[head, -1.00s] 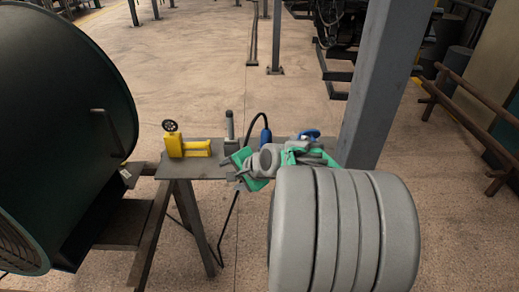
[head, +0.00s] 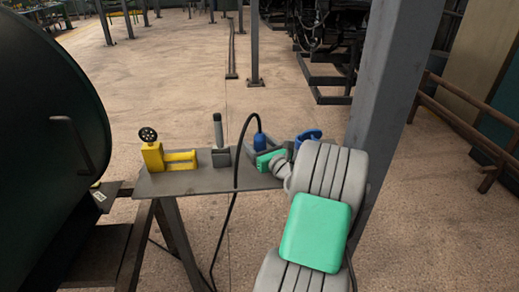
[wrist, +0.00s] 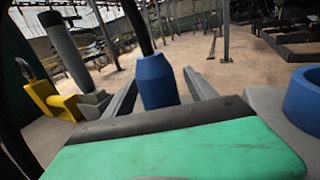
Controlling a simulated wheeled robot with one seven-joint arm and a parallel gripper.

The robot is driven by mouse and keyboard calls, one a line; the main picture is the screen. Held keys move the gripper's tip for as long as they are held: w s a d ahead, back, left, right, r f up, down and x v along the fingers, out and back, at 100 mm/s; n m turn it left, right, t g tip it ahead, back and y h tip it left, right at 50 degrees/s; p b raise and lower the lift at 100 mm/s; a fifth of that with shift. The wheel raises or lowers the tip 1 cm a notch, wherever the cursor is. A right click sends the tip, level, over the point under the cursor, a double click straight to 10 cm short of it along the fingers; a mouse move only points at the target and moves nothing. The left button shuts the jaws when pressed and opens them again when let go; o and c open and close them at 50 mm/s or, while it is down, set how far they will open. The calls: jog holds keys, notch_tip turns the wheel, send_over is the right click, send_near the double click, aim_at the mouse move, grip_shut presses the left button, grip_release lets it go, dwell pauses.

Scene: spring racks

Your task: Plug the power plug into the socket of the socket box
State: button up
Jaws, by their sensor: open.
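The power plug is a blue upright body (head: 261,140) with a black cable rising from its top. It stands near the right end of the small table; in the wrist view it is the blue piece (wrist: 156,82) in the middle. My gripper (head: 266,156) is open. Its two grey fingers reach forward on either side of the plug in the wrist view, with small gaps showing. The plug's lower end is hidden behind my gripper's body. A blue ring (head: 307,135), apparently the socket of the socket box, is just right of the plug, partly hidden by my arm in the head view.
The grey table (head: 205,182) also holds a yellow tool with a black wheel (head: 167,158) and a grey upright handle on a block (head: 219,145). A grey pillar (head: 385,100) stands close on the right, a large dark drum (head: 45,110) on the left.

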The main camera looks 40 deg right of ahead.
jog(key=shift+w, duration=0.55)
jog(key=shift+d, duration=0.1)
jog(key=shift+c, duration=0.5)
grip_shut()
